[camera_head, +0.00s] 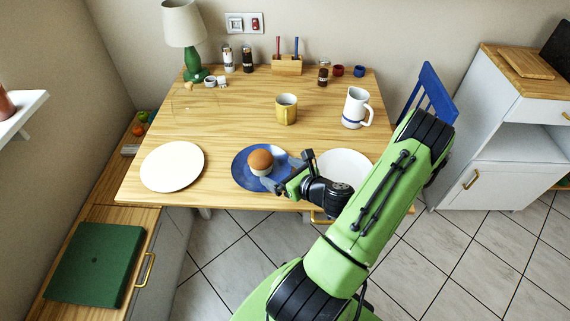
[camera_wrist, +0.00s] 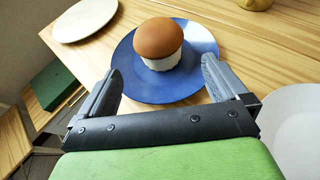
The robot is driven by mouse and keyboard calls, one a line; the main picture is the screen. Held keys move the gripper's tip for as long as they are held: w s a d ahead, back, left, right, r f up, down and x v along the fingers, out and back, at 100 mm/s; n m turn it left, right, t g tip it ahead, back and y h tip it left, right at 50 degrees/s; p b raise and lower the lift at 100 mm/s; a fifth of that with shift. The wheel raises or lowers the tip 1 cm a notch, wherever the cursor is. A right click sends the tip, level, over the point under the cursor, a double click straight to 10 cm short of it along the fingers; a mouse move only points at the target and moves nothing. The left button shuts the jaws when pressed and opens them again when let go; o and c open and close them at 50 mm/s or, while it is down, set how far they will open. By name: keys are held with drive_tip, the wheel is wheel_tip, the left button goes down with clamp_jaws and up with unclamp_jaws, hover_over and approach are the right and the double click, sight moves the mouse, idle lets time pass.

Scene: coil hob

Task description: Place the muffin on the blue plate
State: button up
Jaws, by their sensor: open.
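The muffin (camera_head: 260,161) has a brown top and a white wrapper and stands upright on the blue plate (camera_head: 241,172), near the front of the wooden table. In the wrist view the muffin (camera_wrist: 158,42) rests on the blue plate (camera_wrist: 133,82), ahead of my fingertips. My gripper (camera_head: 277,181) is at the right front side of the muffin. In the wrist view my gripper (camera_wrist: 161,72) is open and empty, with its two fingers spread over the plate's near part and apart from the muffin.
A white plate (camera_head: 172,166) lies left of the blue plate and another white plate (camera_head: 343,165) lies right, partly behind my arm. A yellow mug (camera_head: 286,109) and a white jug (camera_head: 354,108) stand farther back. A lamp (camera_head: 184,30) stands at the back left.

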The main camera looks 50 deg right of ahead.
drive_tip(key=shift+p+v, duration=0.95)
drive_tip(key=shift+p, duration=0.3)
drive_tip(key=w+a+r+n+g+y, duration=0.2)
drive_tip(key=a+r+n+g+y, duration=0.15)
drive_tip(key=a+n, duration=0.65)
drive_tip(key=w+a+r+n+g+y, duration=0.1)
drive_tip(key=a+r+n+g+y, duration=0.45)
drive_tip(key=n, duration=0.75)
drive_tip(key=s+a+r+n+h, duration=0.3)
drive_tip(key=s+a+r+n, duration=0.1)
drive_tip(key=s+r+n, duration=0.2)
drive_tip(key=s+a+r+n+t+h, duration=0.1)
drive_tip(key=s+a+r+n+h, duration=0.3)
drive_tip(key=r+n, duration=0.4)
drive_tip(key=shift+s+a+r+n, duration=0.3)
drive_tip(key=shift+s+a+r, duration=0.5)
drive_tip(key=shift+s, duration=0.25)
